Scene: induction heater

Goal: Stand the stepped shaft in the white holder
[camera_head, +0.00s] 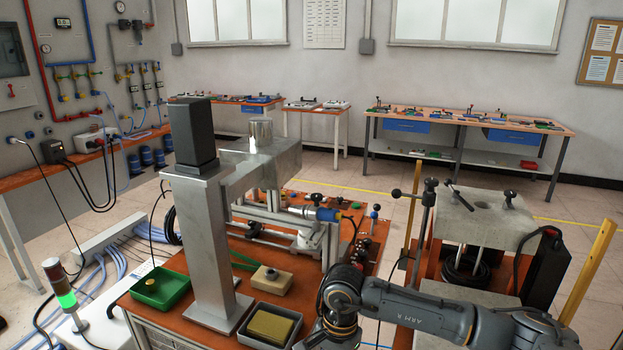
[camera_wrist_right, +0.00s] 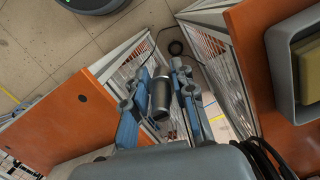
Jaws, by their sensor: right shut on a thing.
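My right gripper (camera_wrist_right: 159,72) shows in the right wrist view with its two blue-grey fingers on either side of a grey metal cylinder. It is shut on this cylinder, the stepped shaft (camera_wrist_right: 160,98). The shaft is seen above the floor gap between orange-topped benches. In the head view my right arm reaches in from the lower right, and its gripper and the shaft are out of sight. I cannot make out the white holder for certain. A cream block (camera_head: 271,281) with a dark top piece stands on the orange bench. My left gripper is not in view.
A tall metal column (camera_head: 208,255) stands on the orange bench (camera_head: 150,322). A green tray (camera_head: 160,291) and a grey tray with a yellow pad (camera_head: 270,325) flank its base. A press-like fixture (camera_head: 482,219) with posts stands at right.

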